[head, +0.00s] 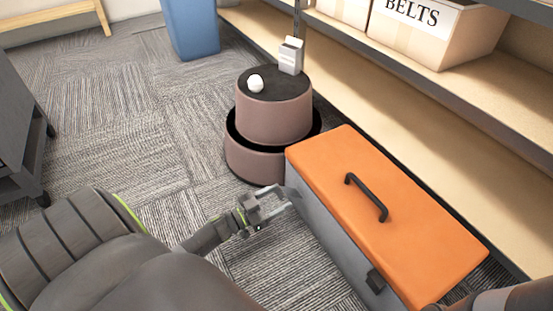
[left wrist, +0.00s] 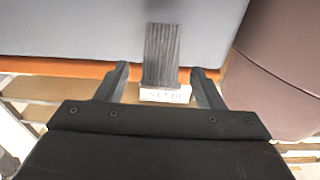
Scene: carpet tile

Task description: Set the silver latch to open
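The toolbox has a grey body and an orange lid (head: 385,205) with a dark handle (head: 366,197). In the left wrist view, its grey wall (left wrist: 70,28) and the orange lid edge (left wrist: 60,67) show, with a dark grey ribbed latch (left wrist: 162,50) across them. A black latch (head: 375,281) shows nearer on the same wall. My right gripper is out of view.
A round brown two-tier stool (head: 272,118) stands just behind the box, carrying a white ball (head: 255,83) and a small carton (head: 291,55). Wooden shelving (head: 450,85) runs along the right. A blue bin (head: 190,28) is at the back.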

